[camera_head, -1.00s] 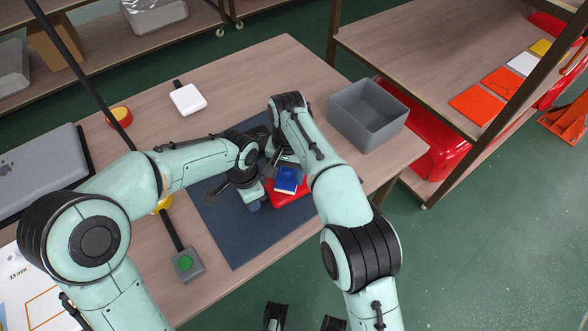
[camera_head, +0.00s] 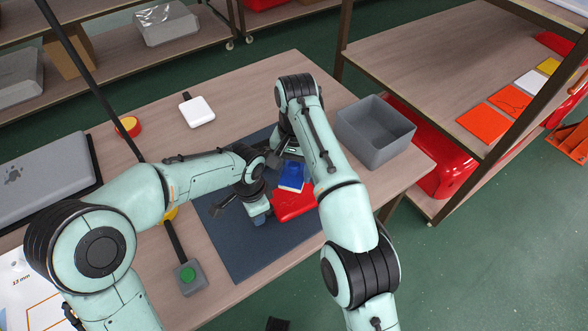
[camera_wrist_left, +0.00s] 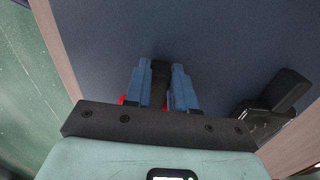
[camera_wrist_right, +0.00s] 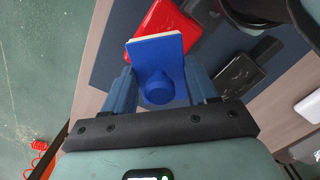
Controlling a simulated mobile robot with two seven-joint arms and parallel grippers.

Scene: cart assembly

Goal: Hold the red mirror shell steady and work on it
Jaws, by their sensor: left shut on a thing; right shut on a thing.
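The red mirror shell (camera_head: 294,204) lies on the dark blue mat, partly hidden by my arms and a blue block. It also shows beyond the block in the right wrist view (camera_wrist_right: 163,32). My left gripper (camera_wrist_left: 160,78) is shut at the shell, with a dark part between its blue fingers and bits of red beside them. My right gripper (camera_wrist_right: 158,84) is shut on a blue block (camera_wrist_right: 155,57) with a round knob and a pale edge layer. The block (camera_head: 292,175) is over the shell's far part; I cannot tell whether they touch.
A dark glossy device (camera_wrist_right: 240,73) lies near the shell. An open grey bin (camera_head: 375,132) stands at the table's right, a white box (camera_head: 197,111) at the back. A green-button box (camera_head: 188,278) is left of the mat (camera_head: 245,252); its front part is clear.

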